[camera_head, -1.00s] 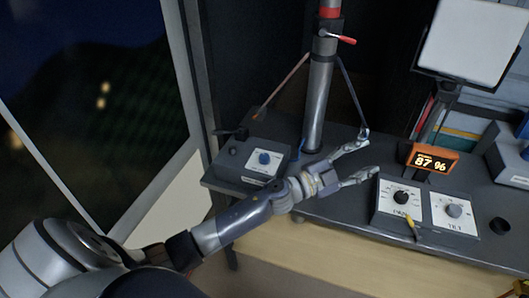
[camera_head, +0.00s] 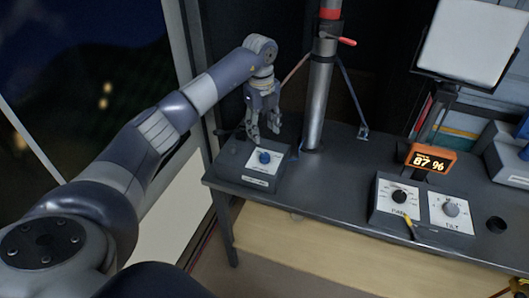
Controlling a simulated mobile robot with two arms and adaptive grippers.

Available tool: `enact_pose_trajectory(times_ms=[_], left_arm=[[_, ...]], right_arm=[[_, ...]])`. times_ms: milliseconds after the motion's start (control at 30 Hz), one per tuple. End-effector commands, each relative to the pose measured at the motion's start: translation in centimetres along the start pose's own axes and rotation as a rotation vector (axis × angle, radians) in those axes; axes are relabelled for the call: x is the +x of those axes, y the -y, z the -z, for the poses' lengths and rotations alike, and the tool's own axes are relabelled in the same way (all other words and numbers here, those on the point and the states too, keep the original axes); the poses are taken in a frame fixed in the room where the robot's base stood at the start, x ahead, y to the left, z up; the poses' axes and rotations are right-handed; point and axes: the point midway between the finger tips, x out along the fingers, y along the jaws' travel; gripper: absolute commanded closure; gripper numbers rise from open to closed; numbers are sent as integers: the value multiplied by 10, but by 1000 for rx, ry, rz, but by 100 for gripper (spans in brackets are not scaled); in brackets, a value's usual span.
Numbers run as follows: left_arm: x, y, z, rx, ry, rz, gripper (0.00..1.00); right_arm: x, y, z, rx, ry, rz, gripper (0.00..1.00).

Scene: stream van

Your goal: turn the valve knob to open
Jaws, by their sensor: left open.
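A blue knob (camera_head: 264,157) sits on the white face of a small grey box (camera_head: 235,171) at the table's left end. I cannot read its label, so I cannot tell whether it is the valve knob or which way it is set. My left gripper (camera_head: 265,135) points down just behind and above the blue knob, its fingers open and empty. It looks apart from the knob. A red lever (camera_head: 341,40) sticks out from the upper part of the metal pole. My right gripper is not in view.
The metal pole (camera_head: 316,107) stands just right of my left gripper, with slanting braces. Two dial boxes, pan (camera_head: 398,198) and tilt (camera_head: 452,211), stand at the right, below an orange display (camera_head: 432,160). The dark tabletop (camera_head: 332,180) between is clear.

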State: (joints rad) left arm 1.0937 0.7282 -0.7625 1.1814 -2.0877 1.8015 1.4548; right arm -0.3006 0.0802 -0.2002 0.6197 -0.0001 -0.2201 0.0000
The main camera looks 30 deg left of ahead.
Motion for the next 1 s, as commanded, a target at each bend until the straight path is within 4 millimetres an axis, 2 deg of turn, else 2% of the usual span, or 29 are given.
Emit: enact_pose_trajectory(times_ms=[167, 400, 600, 800, 1000], left_arm=[[18, -2, 0, -3, 1, -11, 51], [63, -2, 1, -2, -2, -8, 51], [94, -1, 1, -1, -2, -6, 51], [106, -1, 0, 0, 1, -4, 51], [107, -1, 0, 1, 1, -3, 51]], right_arm=[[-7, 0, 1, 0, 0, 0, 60], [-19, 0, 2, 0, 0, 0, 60], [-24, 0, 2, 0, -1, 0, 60], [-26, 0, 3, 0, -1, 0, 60], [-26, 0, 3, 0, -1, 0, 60]])
